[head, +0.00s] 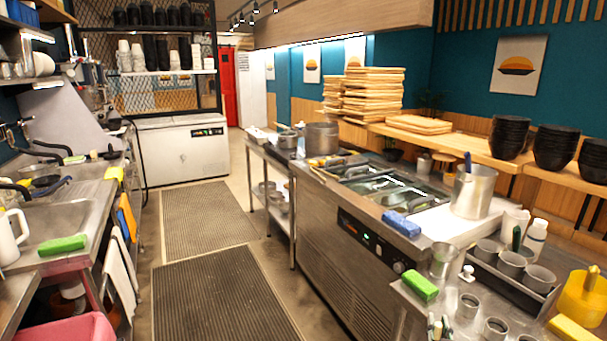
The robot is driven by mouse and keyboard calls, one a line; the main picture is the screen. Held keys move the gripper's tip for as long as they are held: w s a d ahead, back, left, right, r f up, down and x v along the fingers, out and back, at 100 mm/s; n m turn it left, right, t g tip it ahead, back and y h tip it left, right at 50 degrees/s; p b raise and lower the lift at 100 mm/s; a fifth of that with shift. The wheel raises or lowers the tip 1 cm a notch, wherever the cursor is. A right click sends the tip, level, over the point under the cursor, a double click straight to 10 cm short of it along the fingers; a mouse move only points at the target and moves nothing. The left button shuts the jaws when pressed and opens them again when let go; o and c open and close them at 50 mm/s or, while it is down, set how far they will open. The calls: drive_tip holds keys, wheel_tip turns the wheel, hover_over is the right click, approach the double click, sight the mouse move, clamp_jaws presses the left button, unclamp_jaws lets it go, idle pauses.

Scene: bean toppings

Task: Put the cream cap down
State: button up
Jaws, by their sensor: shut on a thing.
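My gripper is not in the head view, and neither is anything it may hold. I cannot pick out a cream cap for certain. A small white knob-like piece (467,273) stands on the near right steel counter (408,298), too small to identify. A white bottle (535,240) stands by the black tray of metal cups on that side.
Metal cups (468,304), a green sponge (420,287) and a yellow container (583,295) crowd the near right counter. A steel pot (473,191) stands behind. A sink counter (60,222) runs along the left. The matted aisle (215,300) between is clear.

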drive_tip(key=s+a+f+n+y, duration=0.1)
drive_tip(key=s+a+f+y, duration=0.1)
drive_tip(key=s+a+f, duration=0.3)
drive_tip(key=s+a+f+n+y, duration=0.1)
drive_tip(key=s+a+f, duration=0.3)
drive_tip(key=a+f, duration=0.4)
drive_tip(key=s+a+f+n+t+y, duration=0.1)
drive_tip(key=s+a+f, duration=0.4)
drive_tip(key=f, duration=0.8)
drive_tip(key=shift+s+a+n+y, duration=0.3)
drive_tip(key=shift+a+n+y, duration=0.3)
drive_tip(key=shift+a+y, duration=0.65)
drive_tip(key=shift+f, duration=0.1)
